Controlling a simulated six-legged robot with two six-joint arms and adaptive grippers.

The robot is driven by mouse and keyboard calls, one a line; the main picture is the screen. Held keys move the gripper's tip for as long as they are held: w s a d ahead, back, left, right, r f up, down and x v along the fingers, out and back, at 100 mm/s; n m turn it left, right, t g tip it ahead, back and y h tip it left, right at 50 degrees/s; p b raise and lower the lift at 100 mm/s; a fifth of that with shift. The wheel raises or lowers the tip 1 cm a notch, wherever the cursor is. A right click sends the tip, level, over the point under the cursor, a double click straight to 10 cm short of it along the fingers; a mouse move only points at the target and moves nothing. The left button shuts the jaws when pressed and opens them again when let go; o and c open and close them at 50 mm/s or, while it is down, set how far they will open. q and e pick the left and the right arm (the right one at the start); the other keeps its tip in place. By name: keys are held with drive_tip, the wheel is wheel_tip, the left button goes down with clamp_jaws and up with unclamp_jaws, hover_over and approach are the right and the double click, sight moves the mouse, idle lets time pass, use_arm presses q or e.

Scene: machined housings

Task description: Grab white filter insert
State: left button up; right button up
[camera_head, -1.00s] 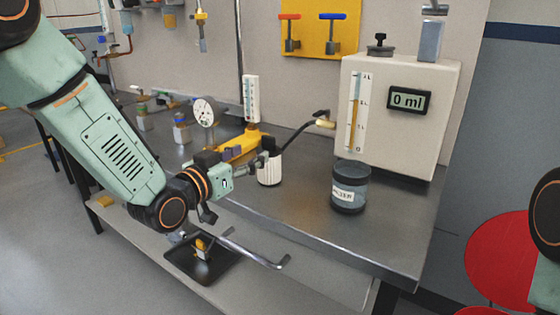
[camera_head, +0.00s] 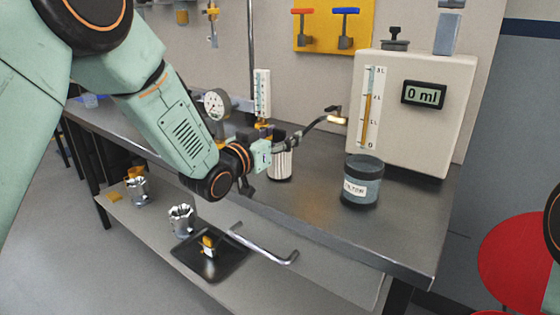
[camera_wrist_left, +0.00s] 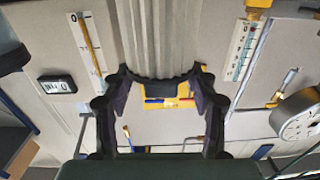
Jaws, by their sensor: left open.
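The white filter insert (camera_head: 281,165) is a ribbed pale cylinder standing on the metal bench. In the left wrist view the ribbed filter insert (camera_wrist_left: 165,35) fills the top centre, with its near end at the fingertips. My left gripper (camera_head: 281,145) is at the upper part of the insert in the head view. In the wrist view my left gripper (camera_wrist_left: 160,80) is open, with one finger on each side of the insert's end. I cannot tell whether the fingers touch it. The gripper hides part of the insert's top. My right gripper is not in view.
A dark labelled jar (camera_head: 362,181) stands to the right, before a white tank (camera_head: 415,125) reading 0 ml. A hose with a brass nozzle (camera_head: 337,119) arches close behind the gripper. A gauge (camera_head: 216,104) stands behind my arm. A black tray (camera_head: 212,262) lies on the lower shelf.

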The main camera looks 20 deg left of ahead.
use_arm(q)
drive_tip(key=shift+s+a+r, duration=0.1)
drive_tip(key=shift+c, duration=1.1)
clamp_jaws()
